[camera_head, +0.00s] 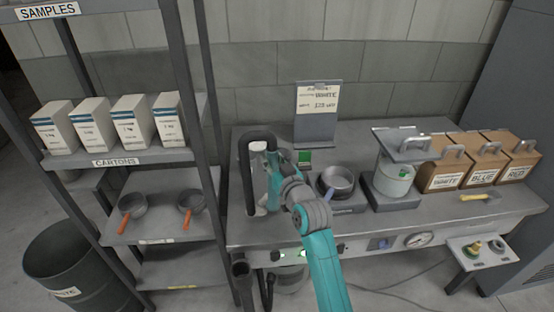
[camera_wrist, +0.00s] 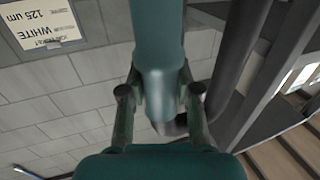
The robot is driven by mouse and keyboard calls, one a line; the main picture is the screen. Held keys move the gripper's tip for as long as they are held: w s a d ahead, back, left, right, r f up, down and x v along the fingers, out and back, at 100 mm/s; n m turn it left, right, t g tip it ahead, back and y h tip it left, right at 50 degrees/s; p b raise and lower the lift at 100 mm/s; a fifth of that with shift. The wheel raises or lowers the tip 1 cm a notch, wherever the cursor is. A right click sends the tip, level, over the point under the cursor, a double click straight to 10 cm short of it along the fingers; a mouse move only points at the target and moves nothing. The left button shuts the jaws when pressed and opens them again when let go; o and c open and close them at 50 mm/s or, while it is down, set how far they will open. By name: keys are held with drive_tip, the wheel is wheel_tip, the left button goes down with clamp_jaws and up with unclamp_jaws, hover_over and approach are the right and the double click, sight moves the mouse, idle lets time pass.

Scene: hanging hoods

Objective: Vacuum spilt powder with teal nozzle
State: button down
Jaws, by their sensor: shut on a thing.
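My gripper (camera_wrist: 160,98) is shut on the teal nozzle (camera_wrist: 159,40), a smooth tube between its two fingers in the wrist view. In the head view my gripper (camera_head: 273,190) is over the left end of the grey bench, and my arm hides most of the nozzle. A thick dark hose (camera_head: 244,170) arches up beside it and comes down at the left; the hose also shows in the wrist view (camera_wrist: 243,60). A small pale patch shows on the bench by the nozzle, but I cannot tell whether it is spilt powder.
The grey bench (camera_head: 240,222) carries a dark pan (camera_head: 337,181), a lidded pale container (camera_head: 394,180) and brown labelled boxes (camera_head: 448,175) to the right. A sign stand (camera_head: 318,110) is behind. A metal shelf (camera_head: 155,232) with cartons and orange-handled pans stands close on the left.

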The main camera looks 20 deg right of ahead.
drive_tip(key=shift+w+a, duration=0.3)
drive_tip(key=shift+a, duration=0.65)
drive_tip(key=shift+w+a, duration=0.3)
drive_tip(key=shift+a, duration=0.6)
drive_tip(key=shift+w+a, duration=0.3)
drive_tip(key=shift+a, duration=0.65)
drive_tip(key=shift+w+d, duration=0.5)
drive_tip(key=shift+d, duration=0.45)
drive_tip(key=shift+w+d, duration=0.45)
drive_tip(key=shift+d, duration=0.55)
drive_tip(key=shift+w+d, duration=0.5)
drive_tip(key=shift+d, duration=0.45)
wheel_tip(320, 180, up, 7)
